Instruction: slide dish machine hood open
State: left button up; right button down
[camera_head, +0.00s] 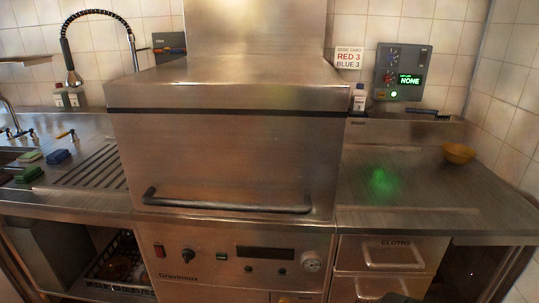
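The dish machine hood (225,150) is a large stainless steel box in the middle of the head view. It is down, with its lower edge meeting the front panel of the machine (175,262). A dark horizontal bar handle (228,206) runs across the lower front of the hood. The inside of the machine is hidden.
A sink counter with a ribbed drainboard (95,168), sponges and a spray hose (68,50) is at left. At right, a steel counter (400,195) holds a yellow bowl (458,153) above drawers (392,254). A lit control panel (402,72) hangs behind it.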

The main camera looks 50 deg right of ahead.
aim_at(240, 136)
jog(key=z, duration=1.3)
